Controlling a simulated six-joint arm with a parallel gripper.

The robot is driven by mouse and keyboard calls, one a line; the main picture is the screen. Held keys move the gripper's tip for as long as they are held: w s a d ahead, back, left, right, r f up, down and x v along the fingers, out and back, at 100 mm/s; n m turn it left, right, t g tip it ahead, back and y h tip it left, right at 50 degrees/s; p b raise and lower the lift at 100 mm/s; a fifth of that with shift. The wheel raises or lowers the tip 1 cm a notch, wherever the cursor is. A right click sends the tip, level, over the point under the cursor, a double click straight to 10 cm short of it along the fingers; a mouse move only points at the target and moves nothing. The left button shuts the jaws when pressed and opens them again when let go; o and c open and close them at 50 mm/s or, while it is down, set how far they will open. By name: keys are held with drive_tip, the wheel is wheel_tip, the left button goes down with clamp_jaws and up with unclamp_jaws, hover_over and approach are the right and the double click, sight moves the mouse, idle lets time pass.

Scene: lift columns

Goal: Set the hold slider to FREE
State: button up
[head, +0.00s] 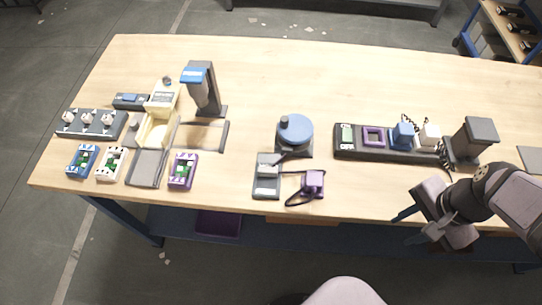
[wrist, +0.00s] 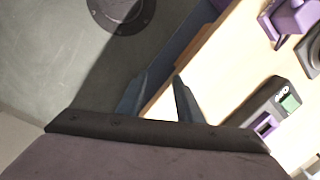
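No label reading FREE or hold is legible in either view, so I cannot tell for sure which part is the hold slider. A small dark box with a blue piece on top (head: 130,101) lies at the back left of the table. A tall dark column with a blue top (head: 205,88) stands right of it. A shorter dark column (head: 476,138) stands at the right. My gripper (head: 400,230) is open and empty off the table's front edge, at the right. Its two fingers (wrist: 158,85) show apart in the wrist view, with nothing between them.
A long dark device with a small screen (head: 347,152) lies right of centre, carrying purple, blue and white blocks. A blue round dial (head: 295,130) and a purple block with a cable (head: 314,181) are mid-table. Several coloured modules crowd the left. The back middle of the table (head: 330,75) is clear.

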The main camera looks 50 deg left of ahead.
drive_tip(key=s+a+r+m+g+y+p, duration=0.1)
drive_tip(key=s+a+r+m+p, duration=0.15)
drive_tip(key=a, duration=0.55)
drive_tip(key=s+a+r+m+p, duration=0.1)
drive_tip(key=a+r+p, duration=0.2)
drive_tip(key=a, duration=0.6)
drive_tip(key=m+g+p, duration=0.2)
drive_tip(key=m+p, duration=0.1)
approach(268, 169)
drive_tip(key=f, duration=0.1)
drive_tip(key=shift+n+y, duration=0.25)
drive_tip(key=shift+y, duration=0.15)
drive_tip(key=shift+d+p+x, duration=0.2)
drive_tip(key=shift+p+x, duration=0.25)
drive_tip(key=shift+x, duration=3.2)
drive_tip(key=shift+s, duration=0.15)
